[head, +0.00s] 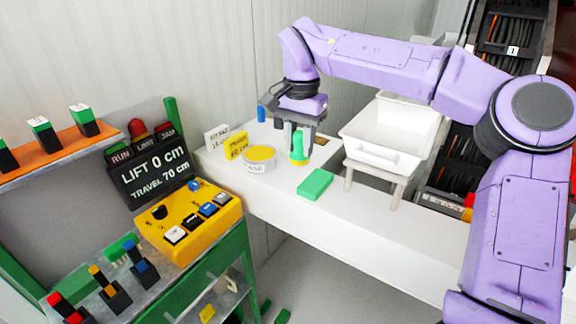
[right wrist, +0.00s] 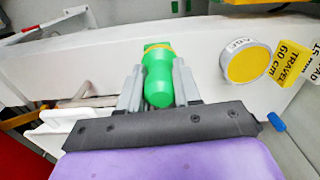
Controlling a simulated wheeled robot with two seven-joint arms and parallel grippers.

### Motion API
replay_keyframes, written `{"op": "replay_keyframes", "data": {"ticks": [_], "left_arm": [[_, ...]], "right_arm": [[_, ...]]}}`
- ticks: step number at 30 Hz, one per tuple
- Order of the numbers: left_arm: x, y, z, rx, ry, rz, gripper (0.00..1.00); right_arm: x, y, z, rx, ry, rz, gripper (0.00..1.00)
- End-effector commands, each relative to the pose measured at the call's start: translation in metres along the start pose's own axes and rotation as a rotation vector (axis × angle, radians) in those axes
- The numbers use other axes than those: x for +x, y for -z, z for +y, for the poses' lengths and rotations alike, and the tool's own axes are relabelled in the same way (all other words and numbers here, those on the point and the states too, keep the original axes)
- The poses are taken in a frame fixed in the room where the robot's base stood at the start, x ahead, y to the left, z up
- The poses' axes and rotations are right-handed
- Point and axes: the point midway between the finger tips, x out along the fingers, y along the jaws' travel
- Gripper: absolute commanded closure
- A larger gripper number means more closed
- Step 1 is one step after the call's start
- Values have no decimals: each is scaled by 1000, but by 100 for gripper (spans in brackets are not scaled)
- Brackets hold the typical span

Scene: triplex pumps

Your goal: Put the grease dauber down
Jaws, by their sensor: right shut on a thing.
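The grease dauber (head: 298,146) is a green handle with a yellow lower end, upright over the white counter (head: 268,189). My right gripper (head: 297,129) is shut on it from above. In the right wrist view the green dauber (right wrist: 158,82) sits between the two grey fingers of the gripper (right wrist: 158,72). I cannot tell whether its lower end touches the counter. A round tin (head: 258,166) with a yellow top stands just left of it, apart from it. My left gripper is not in view.
A green block (head: 315,184) lies in front of the dauber. A white bin (head: 390,134) on a stand is to the right. A yellow "60 cm" card (head: 237,147) and a white card (head: 217,137) stand behind the tin. A yellow button box (head: 190,222) is at left.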

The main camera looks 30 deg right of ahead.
Motion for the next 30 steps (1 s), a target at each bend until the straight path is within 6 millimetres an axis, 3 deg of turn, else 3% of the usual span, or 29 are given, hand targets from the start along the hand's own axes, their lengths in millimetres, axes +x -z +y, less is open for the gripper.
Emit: {"op": "replay_keyframes", "data": {"ticks": [6, 12, 22, 30], "left_arm": [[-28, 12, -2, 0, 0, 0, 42], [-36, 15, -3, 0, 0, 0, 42], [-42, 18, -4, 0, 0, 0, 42], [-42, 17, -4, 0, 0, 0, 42]], "right_arm": [[25, 49, -44, 0, -6, 0, 100], [70, 73, -65, -3, -4, 0, 100], [115, 83, -75, -6, -1, 0, 100], [119, 83, -75, -5, 1, 1, 100]]}}
